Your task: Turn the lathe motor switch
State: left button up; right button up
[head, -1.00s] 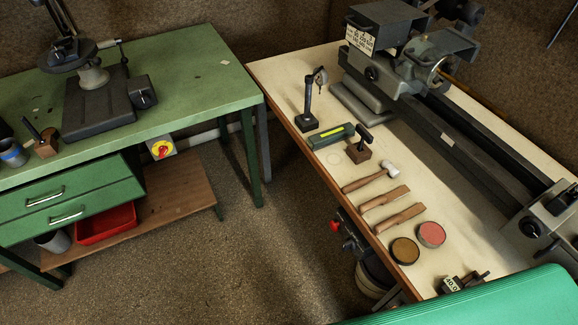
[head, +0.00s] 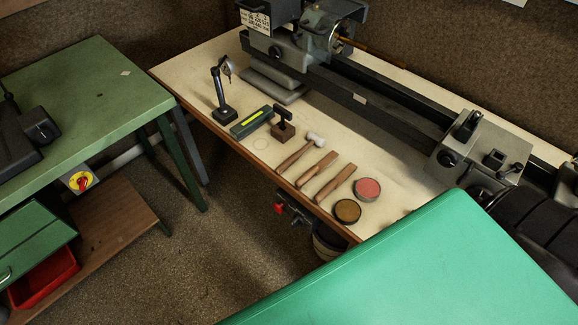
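A black round knob (head: 275,52) sits on the front of the headstock, below a white label plate (head: 255,18). A red rotary switch on a yellow plate (head: 81,182) is fixed to a grey box below the edge of the green bench at the left. I cannot tell from the picture which control is the motor switch. Neither of my grippers is in view.
A large green surface (head: 430,265) fills the lower right. Floor (head: 190,260) is clear between the benches.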

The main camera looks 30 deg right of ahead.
aim_at(297, 220)
jog(key=j+z, duration=0.1)
jog(key=z, duration=0.3)
jog(key=i+j+z, duration=0.1)
jog(key=z, duration=0.25)
jog(key=j+z, duration=0.1)
jog(key=z, duration=0.3)
jog(key=j+z, duration=0.1)
jog(key=z, duration=0.3)
